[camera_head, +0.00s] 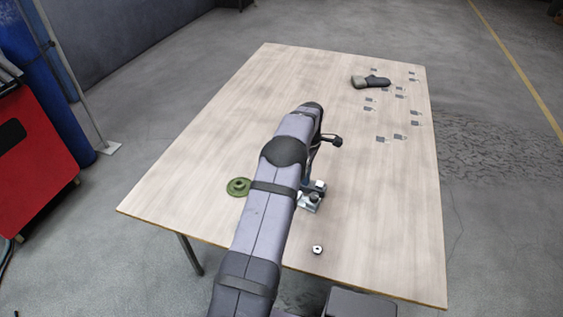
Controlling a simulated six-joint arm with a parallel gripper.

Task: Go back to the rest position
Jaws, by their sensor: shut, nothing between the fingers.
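My arm reaches up the middle of the table. The dark end of my gripper (334,141) shows at the right of the arm, above the table and apart from the things on it. It is small here and partly hidden by my arm; I see nothing held in it. Several small grey brackets (400,137) lie flat and scattered on the right part of the table. A silver metal fixture (311,197) stands on the table close to the right side of my arm, partly hidden by it.
A green round flanged piece (239,187) lies left of my arm. A small metal ring or nut (317,250) lies near the front edge. A dark grey glove-like item (371,82) lies at the back right. The wooden table (220,120) is bare at the left.

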